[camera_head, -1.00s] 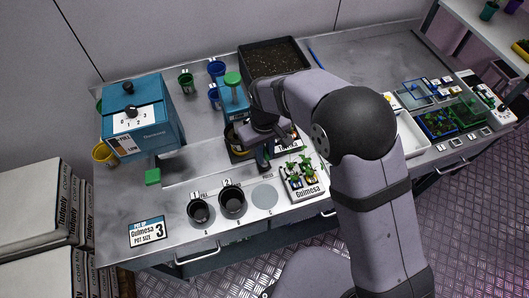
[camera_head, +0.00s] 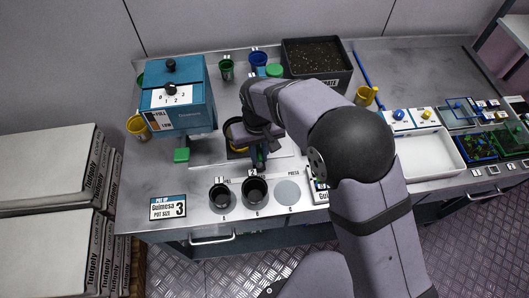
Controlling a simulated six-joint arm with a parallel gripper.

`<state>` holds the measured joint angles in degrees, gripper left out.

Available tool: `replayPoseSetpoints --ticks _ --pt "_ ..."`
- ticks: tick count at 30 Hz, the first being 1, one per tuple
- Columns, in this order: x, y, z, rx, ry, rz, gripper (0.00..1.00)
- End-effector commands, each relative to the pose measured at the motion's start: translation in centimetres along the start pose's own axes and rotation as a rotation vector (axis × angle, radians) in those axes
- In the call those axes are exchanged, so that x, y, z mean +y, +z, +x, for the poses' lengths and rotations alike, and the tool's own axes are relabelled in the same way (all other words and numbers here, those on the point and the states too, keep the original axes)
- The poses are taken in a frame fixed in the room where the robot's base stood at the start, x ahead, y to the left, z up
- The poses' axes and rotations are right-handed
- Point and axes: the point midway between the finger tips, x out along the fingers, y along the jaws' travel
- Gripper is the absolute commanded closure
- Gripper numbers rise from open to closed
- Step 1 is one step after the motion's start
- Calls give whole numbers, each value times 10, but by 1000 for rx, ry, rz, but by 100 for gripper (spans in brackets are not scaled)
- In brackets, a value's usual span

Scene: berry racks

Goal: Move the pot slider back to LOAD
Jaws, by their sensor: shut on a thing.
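The pot slider (camera_head: 238,153) is a dark carriage holding a yellow-rimmed pot (camera_head: 228,133). It sits in the pale track (camera_head: 208,156) between the blue dispenser (camera_head: 188,112) and my arm. My gripper (camera_head: 259,158) points down at the slider's right front side. It is shut on what looks like the slider's dark handle; my wrist and fingers cover most of it. I cannot read a LOAD mark.
Pots A (camera_head: 220,194) and B (camera_head: 255,190) stand in front of the track, beside a grey disc (camera_head: 287,193). A soil tray (camera_head: 318,58) is behind. My forearm covers the right front area.

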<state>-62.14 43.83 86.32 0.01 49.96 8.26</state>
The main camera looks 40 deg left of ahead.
Motion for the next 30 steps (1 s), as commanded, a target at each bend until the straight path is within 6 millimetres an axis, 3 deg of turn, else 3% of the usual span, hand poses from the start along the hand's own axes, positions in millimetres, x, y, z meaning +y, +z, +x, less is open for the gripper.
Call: replayPoseSetpoints --ticks 2,3,5,17,30 --pt "0 -2 -2 6 1 -7 100" --pt "0 -2 -2 6 1 -6 76" --pt "0 -2 -1 5 1 -5 68" --pt "0 -1 -5 4 0 -2 68" --pt "0 -2 -59 8 0 -3 68"
